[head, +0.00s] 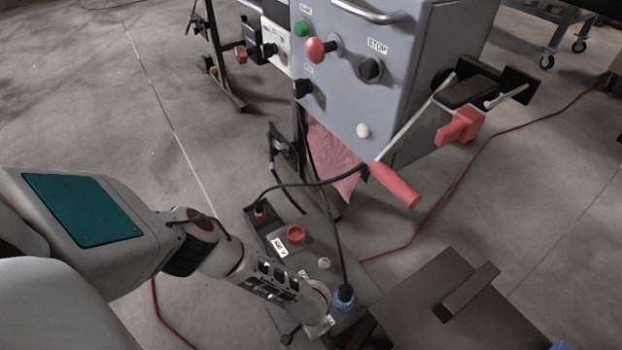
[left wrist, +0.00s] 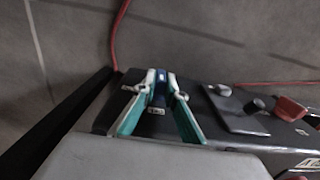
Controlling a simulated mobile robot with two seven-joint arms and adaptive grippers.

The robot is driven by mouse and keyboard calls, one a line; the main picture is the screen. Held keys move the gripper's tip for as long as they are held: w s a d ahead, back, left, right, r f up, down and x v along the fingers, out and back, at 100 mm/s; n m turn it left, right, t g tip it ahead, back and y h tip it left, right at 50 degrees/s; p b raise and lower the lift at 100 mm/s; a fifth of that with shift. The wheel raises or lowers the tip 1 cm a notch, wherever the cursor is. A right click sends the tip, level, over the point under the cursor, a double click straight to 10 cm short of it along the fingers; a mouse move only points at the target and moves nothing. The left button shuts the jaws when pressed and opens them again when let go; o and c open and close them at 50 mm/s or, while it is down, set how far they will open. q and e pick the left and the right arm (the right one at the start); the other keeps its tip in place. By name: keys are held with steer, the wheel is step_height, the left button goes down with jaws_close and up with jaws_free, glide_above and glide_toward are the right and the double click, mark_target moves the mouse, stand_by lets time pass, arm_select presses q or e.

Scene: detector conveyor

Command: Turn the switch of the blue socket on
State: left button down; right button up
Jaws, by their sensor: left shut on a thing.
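The blue socket with a blue plug (head: 344,297) and black cable sits at the near end of a low dark socket box (head: 252,222). My left gripper (head: 322,326) reaches down beside it at the box's near end. In the left wrist view its teal fingers (left wrist: 160,100) are shut around a blue part, which looks like the blue socket's switch (left wrist: 160,88). The fingers hide much of this part, so its turn angle cannot be told. My right gripper is not in view.
A red switch (head: 296,234) and a red socket with a plug (head: 260,210) are farther along the box. A grey control cabinet (head: 350,100) with a red-handled lever (head: 396,186) stands behind. A dark flat-topped unit (head: 440,315) is close on the right. A red cable (head: 450,190) crosses the floor.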

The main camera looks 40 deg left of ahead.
arm_select(q)
steer(key=shift+s+d+f, duration=0.1)
steer(key=shift+s, duration=0.1)
steer(key=c, duration=2)
jaws_free()
steer(key=shift+o, duration=0.2)
steer(key=shift+w, duration=0.1)
steer(key=shift+r, duration=0.2)
step_height(320, 180, up, 12)
steer(key=shift+f, duration=0.15)
